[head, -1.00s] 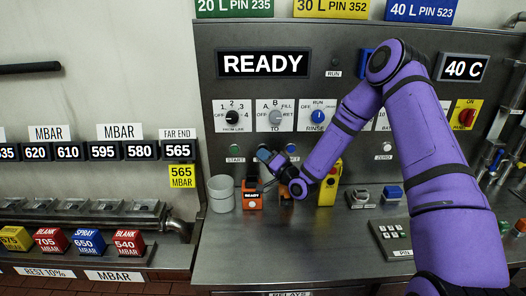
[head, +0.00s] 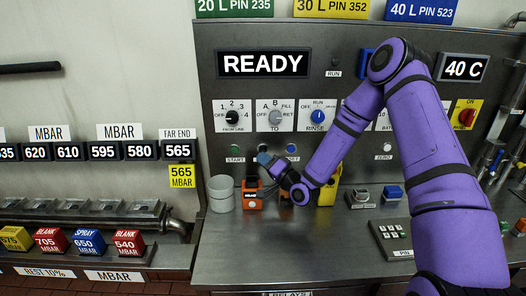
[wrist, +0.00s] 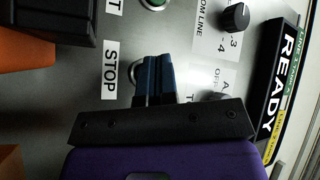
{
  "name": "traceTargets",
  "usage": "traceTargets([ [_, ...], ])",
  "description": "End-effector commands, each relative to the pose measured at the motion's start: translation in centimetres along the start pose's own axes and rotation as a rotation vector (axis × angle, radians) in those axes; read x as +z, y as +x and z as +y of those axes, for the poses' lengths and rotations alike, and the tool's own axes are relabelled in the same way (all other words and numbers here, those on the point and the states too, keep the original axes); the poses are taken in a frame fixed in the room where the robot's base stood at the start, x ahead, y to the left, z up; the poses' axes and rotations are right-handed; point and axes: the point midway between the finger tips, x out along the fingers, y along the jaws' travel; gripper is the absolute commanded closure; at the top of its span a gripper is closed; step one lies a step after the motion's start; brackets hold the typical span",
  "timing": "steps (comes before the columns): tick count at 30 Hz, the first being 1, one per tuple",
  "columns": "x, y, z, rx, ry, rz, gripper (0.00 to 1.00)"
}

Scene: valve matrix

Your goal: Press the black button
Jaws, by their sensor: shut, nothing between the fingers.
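The black button (head: 263,147) is in the row on the steel panel, between a green button (head: 235,149) over the START label and a blue button (head: 291,148). In the wrist view, a bit of its metal rim (wrist: 132,72) shows beside the STOP label (wrist: 110,70); my fingers hide the rest. My gripper (head: 264,158) is shut and empty, its fingertips in front of this button. The blue-tipped fingers also show in the wrist view (wrist: 157,62). I cannot tell whether they touch the button.
Rotary knobs (head: 232,117) sit above the buttons. An orange box (head: 252,198) and a grey cup (head: 221,194) stand on the counter below my gripper. A yellow device (head: 328,188) is behind my forearm. The counter front (head: 290,255) is clear.

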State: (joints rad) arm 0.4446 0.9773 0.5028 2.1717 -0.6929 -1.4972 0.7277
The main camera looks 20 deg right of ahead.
Motion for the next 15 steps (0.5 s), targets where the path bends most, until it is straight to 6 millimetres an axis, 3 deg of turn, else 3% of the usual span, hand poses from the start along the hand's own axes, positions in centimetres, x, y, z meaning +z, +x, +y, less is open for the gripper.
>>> traceTargets([
  [15, 2.0, -2.7, -2.0, 0.000, 0.000, 0.000, 1.00],
])
